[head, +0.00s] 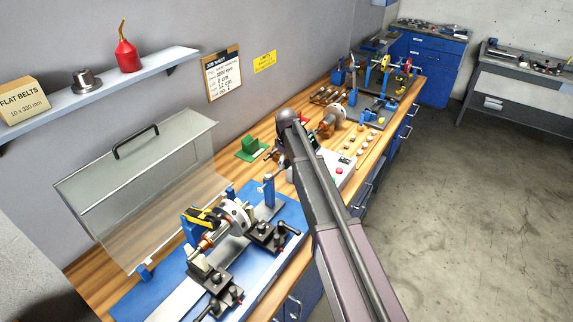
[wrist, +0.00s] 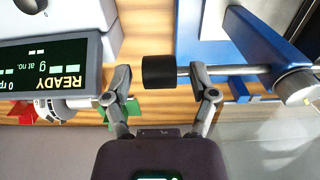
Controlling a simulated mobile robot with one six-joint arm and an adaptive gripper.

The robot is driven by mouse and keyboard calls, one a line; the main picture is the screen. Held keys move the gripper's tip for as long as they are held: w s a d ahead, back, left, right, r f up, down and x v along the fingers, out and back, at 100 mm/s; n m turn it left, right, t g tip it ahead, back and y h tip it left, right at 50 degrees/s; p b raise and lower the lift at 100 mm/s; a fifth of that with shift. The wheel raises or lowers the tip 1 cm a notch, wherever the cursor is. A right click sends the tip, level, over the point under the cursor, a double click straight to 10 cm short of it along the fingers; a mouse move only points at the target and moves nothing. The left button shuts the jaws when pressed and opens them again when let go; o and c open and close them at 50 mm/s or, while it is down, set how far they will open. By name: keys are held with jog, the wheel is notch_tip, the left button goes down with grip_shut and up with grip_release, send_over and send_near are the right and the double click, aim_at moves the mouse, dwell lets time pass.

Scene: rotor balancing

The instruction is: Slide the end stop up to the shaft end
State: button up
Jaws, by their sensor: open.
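In the wrist view, a black cylindrical knob (wrist: 158,72) sits on the end of a steel rod (wrist: 240,70), which looks like part of the end stop. My gripper (wrist: 160,76) is open, with one finger on each side of the knob. I cannot tell whether either finger touches it. In the head view, a rotor (head: 236,214) with its shaft (head: 208,242) lies across the stands on the blue bed. A blue post (head: 268,190) with a grey top stands near the right end of the bed. My arm hides the gripper in the head view.
A display reading READY (wrist: 48,72) is close to the gripper's left. The clear guard (head: 140,195) stands open behind the bed. The floor at right is clear.

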grip_shut()
jog(key=s+a, duration=0.3)
jog(key=s, duration=0.2)
jog(key=shift+a, duration=0.2)
jog(key=shift+s, duration=0.15)
grip_release()
jog(key=shift+w, duration=0.2)
dwell(0.3)
